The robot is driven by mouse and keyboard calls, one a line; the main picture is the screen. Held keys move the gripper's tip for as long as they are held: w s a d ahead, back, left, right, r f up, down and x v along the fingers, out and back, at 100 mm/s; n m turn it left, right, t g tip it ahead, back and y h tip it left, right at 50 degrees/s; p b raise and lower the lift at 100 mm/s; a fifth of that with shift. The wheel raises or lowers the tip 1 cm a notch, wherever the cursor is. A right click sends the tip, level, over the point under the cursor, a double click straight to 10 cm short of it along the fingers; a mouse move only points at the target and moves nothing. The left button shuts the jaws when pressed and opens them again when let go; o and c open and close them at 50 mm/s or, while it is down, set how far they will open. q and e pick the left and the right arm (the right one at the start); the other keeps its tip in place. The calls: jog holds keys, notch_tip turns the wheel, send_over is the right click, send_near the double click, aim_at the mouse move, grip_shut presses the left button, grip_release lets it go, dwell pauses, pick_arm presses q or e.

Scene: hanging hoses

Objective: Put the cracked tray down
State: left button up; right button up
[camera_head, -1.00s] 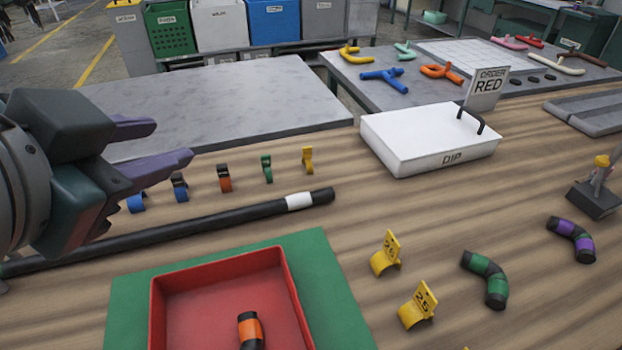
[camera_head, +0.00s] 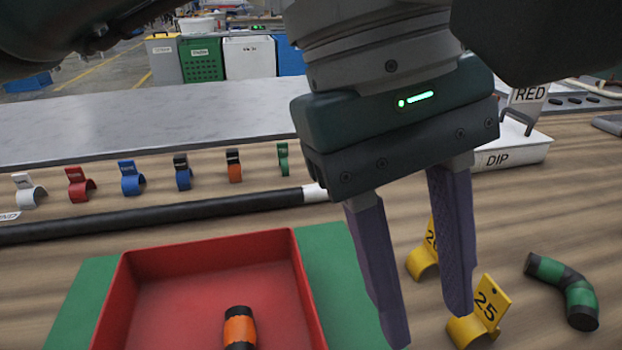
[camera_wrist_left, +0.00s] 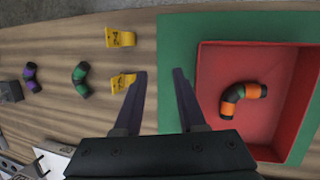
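A red tray (camera_head: 115,300) sits on a green mat (camera_head: 335,275) on the wooden bench, and its near side is cut off in the head view. No crack can be made out on it. An elbow hose piece with an orange band (camera_head: 239,328) lies in the tray. The left wrist view also shows the red tray (camera_wrist_left: 285,140) with the orange-banded piece (camera_wrist_left: 243,92) inside. My left gripper (camera_head: 432,328) points down with its fingers apart and nothing between them, to the right of the tray. It holds nothing in the left wrist view (camera_wrist_left: 159,72). My right gripper is not in view.
Yellow numbered clips (camera_head: 480,318) stand close to the left fingers, and a green-banded elbow piece (camera_head: 565,290) lies right of them. A long black hose (camera_head: 160,216) and a row of coloured clips (camera_head: 131,180) lie behind the tray. A white DIP box (camera_head: 515,152) is partly hidden.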

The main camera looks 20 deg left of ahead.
aim_at(315, 310)
pick_arm(q)
jog(key=w+a+f+t+y, duration=0.1)
jog(key=w+a+y, duration=0.2)
jog(key=a, duration=0.3)
jog(key=shift+y, duration=0.4)
jog(key=shift+w+a+f+b, duration=0.15)
jog(key=shift+a+f, duration=0.1)
jog(key=shift+f, duration=1.4)
jog(key=shift+a+f+b, duration=0.1)
jog(key=shift+a+f, duration=0.1)
jog(key=shift+f, duration=1.5)
jog(key=shift+w+a+f+b, duration=0.15)
jog(key=shift+a+f, duration=0.1)
jog(key=shift+f, duration=1.4)
jog(key=shift+s, duration=0.1)
grip_shut()
